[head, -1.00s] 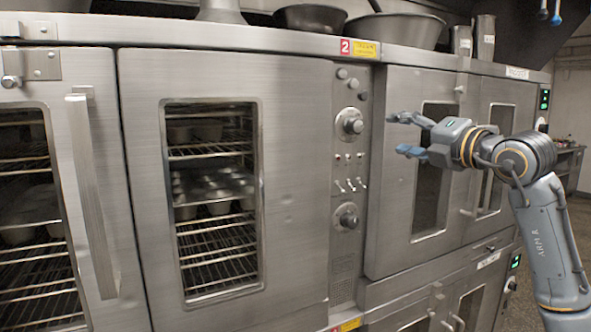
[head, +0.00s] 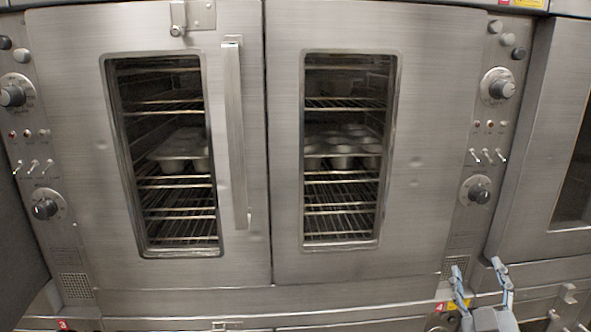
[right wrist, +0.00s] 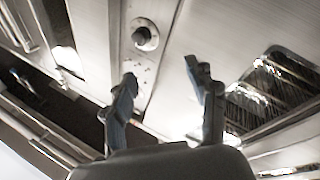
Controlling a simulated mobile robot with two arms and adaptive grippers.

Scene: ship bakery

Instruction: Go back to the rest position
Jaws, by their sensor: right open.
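My right gripper (head: 482,290) is at the lower right of the head view, in front of the oven's lower edge. Its two fingers stand apart with nothing between them. In the right wrist view the fingers of the right gripper (right wrist: 160,85) are also spread and empty, with a control panel and a knob beyond them. The oven (head: 430,200) fills the head view, with both its doors shut. My left gripper is not in view.
A long vertical handle (head: 236,140) sticks out from the left oven door. Muffin tins (head: 182,146) show on racks behind the glass. Control panels with knobs (head: 500,88) flank the doors. Another steel cabinet (head: 545,150) stands at the right edge.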

